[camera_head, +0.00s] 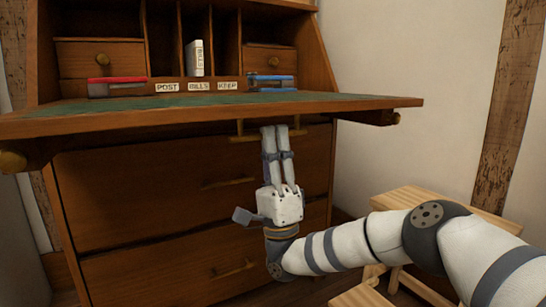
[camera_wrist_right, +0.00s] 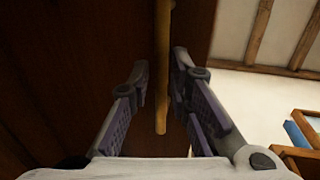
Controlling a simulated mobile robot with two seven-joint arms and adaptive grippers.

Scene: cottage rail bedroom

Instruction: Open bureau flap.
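The bureau flap (camera_head: 350,102) is folded down and lies about level, its green writing surface facing up. A brass bar handle (camera_head: 249,138) shows just beneath the flap; in the right wrist view the bar (camera_wrist_right: 162,70) runs between my fingers. My right gripper (camera_head: 274,130) is under the flap, pointing up, with its fingertips at the bar. Its fingers (camera_wrist_right: 158,80) stand apart on either side of the bar, with a gap visible on the left. The flap hides part of the fingertip area in the head view. My left gripper is out of view.
A red box (camera_head: 117,86) and a blue box (camera_head: 271,84) sit at the back of the writing surface, beside the pigeonholes and label strip. Drawers (camera_head: 190,190) are shut below. A wooden stool (camera_head: 425,200) stands at right, near my right arm.

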